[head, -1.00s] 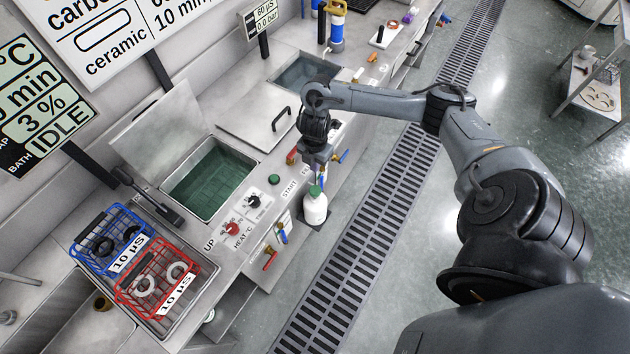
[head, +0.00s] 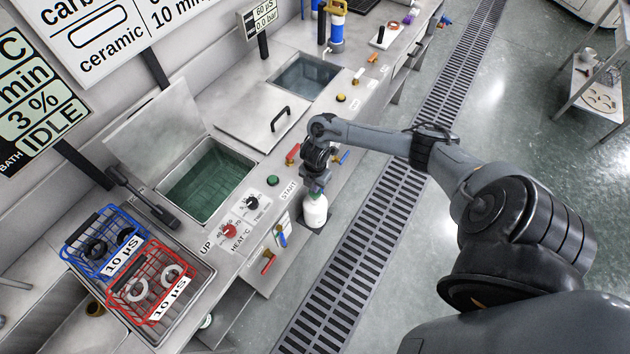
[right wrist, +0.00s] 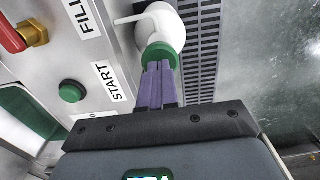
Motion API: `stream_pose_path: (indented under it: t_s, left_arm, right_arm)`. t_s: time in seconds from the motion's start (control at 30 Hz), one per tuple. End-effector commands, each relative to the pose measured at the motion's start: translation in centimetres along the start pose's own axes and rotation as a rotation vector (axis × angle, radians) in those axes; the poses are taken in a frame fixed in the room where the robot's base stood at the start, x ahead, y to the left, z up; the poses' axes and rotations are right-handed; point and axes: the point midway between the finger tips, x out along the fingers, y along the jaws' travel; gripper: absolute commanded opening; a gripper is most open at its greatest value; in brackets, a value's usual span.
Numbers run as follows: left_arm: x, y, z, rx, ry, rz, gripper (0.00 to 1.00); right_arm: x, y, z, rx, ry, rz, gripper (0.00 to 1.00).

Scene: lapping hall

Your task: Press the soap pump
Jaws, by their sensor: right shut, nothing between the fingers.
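The soap pump is a white bottle (head: 315,213) with a green top, standing on a dark holder at the front of the bench. In the right wrist view its green part (right wrist: 161,53) and white body show, with a white spout pointing left. My right gripper (head: 316,191) is directly above the bottle, pointing down, and partly hides its top. In the right wrist view its purple fingers (right wrist: 158,68) are shut together and empty, with their tips at the green part. I cannot tell whether they press on it. My left gripper is not in view.
A green START button (head: 273,180), red knob (head: 229,230) and valve handles sit close by on the bench front. A tank (head: 205,180) and red and blue wire baskets (head: 151,291) are at left. A floor grate (head: 345,285) runs at right.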

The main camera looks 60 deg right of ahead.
Motion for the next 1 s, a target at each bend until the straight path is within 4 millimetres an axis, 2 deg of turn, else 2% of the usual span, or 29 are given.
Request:
stream_pose_path:
  t_s: [0.47,0.73,1.0]
  left_arm:
    - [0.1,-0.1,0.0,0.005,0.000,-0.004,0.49]
    - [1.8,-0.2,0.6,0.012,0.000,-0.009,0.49]
    - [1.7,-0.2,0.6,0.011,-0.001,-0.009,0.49]
  right_arm:
    - [0.6,0.0,0.0,0.000,0.000,0.000,0.00]
    - [3.6,0.0,0.0,0.001,0.001,-0.001,0.00]
    - [3.7,-0.1,0.0,0.004,-0.001,-0.002,0.00]
